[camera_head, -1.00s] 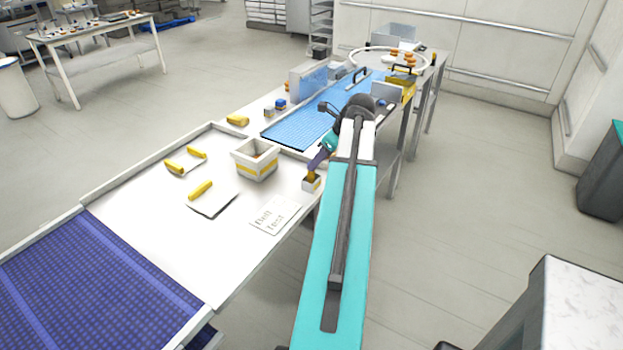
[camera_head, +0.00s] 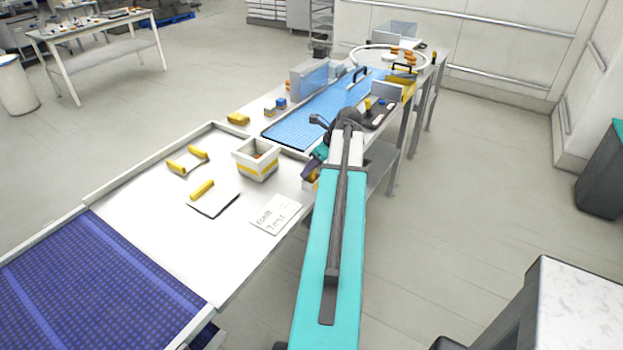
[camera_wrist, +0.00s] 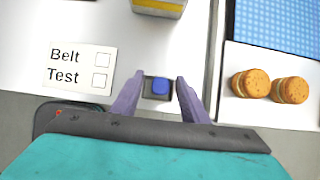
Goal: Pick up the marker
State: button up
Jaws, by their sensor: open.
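No plain marker shape shows. A blue rounded thing (camera_wrist: 160,86) sits in a small dark-centred holder in the wrist view; it may be the marker's end seen from above, but I cannot tell. My gripper (camera_wrist: 159,77) is open, with its two purple fingers on either side of this holder and a gap on both sides. In the head view my purple fingers (camera_head: 309,171) are at the table's right edge and partly hide a small box with yellow on it.
A white card reading "Belt Test" (camera_wrist: 78,67) lies left of my gripper. A white bin with a yellow band (camera_head: 256,162) stands close by. Two round biscuit-like items (camera_wrist: 250,84) lie to the right. A blue belt (camera_head: 300,131) runs behind. The table front left has yellow rolls (camera_head: 202,188).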

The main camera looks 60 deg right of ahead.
grip_shut()
jog(key=shift+r, duration=0.15)
dwell(0.4)
jog(key=shift+r+b, duration=1.25)
jog(key=shift+r, duration=3.6)
jog(key=shift+f+b, duration=1.15)
